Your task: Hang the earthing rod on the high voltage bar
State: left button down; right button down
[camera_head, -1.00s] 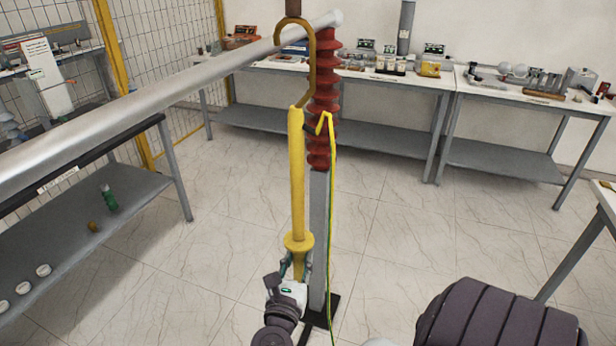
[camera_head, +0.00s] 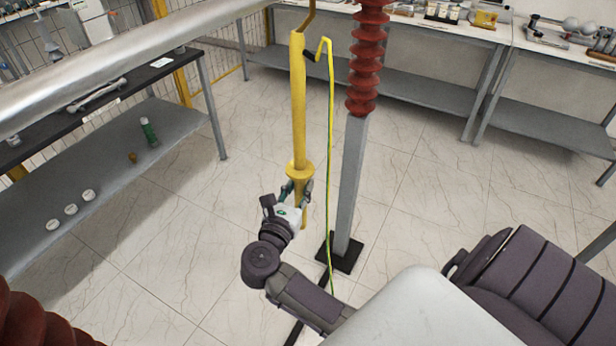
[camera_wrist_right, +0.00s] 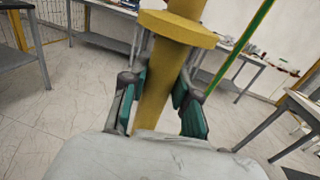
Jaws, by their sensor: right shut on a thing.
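The earthing rod (camera_head: 298,110) is yellow and upright in the head view, with a round collar (camera_head: 299,171) low down and a brown hook (camera_head: 308,20) at the top. The hook's upper part is cut off, so I cannot tell whether it touches the bar. My right gripper (camera_head: 297,192) is shut on the rod just below the collar. The wrist view shows its fingers (camera_wrist_right: 160,95) on both sides of the rod. The high voltage bar (camera_head: 130,65) is a thick silver tube at upper left; its far end is out of view. My left gripper is not in view.
A red ribbed insulator (camera_head: 367,60) on a grey post (camera_head: 350,185) stands right of the rod. A yellow-green cable (camera_head: 329,150) hangs from the rod. Another red insulator (camera_head: 40,322) is at lower left. A dark-topped table (camera_head: 130,85) stands left; benches line the back.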

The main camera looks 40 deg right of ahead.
jog(key=w+f+b, duration=0.2)
jog(key=w+a+f+b, duration=0.1)
jog(key=f+b, duration=0.1)
jog(key=b, duration=0.1)
jog(key=shift+w+a+f, duration=0.1)
jog(key=shift+w+a, duration=0.1)
jog(key=shift+w, duration=0.15)
dwell(0.4)
dwell(0.3)
